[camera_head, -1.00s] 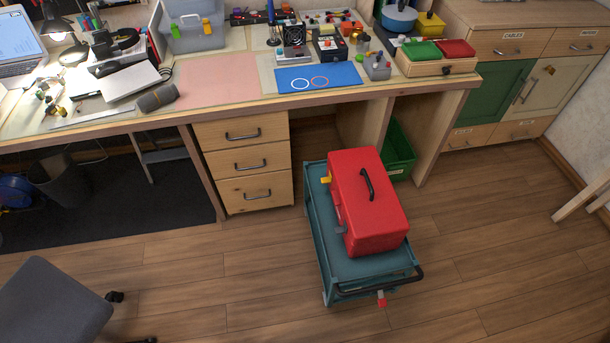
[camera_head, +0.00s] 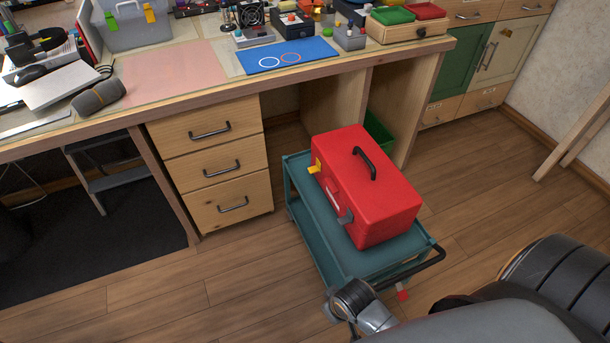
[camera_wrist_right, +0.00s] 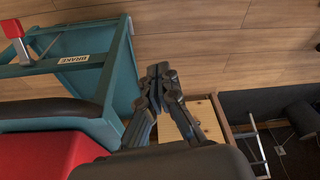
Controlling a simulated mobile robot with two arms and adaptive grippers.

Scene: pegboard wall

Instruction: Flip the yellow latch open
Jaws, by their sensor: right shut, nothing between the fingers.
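A yellow latch (camera_head: 315,167) sits on the left side of a closed red toolbox (camera_head: 372,190), toward its far end. It sticks out from the side. The toolbox stands on a teal cart (camera_head: 322,232) and shows in part in the wrist view (camera_wrist_right: 35,158). My right gripper (camera_wrist_right: 158,70) is shut and empty, beside the cart and apart from the yellow latch. My right arm comes in at the lower right of the head view. The yellow latch is not visible in the wrist view. My left gripper is out of view.
The workbench (camera_head: 290,80) and its wooden drawers (camera_head: 212,165) stand behind and left of the cart. The cart has a black handle (camera_head: 425,262) and a red brake pedal (camera_wrist_right: 12,28) at its near end. A green bin (camera_head: 378,132) is behind it. Floor is open left of the cart.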

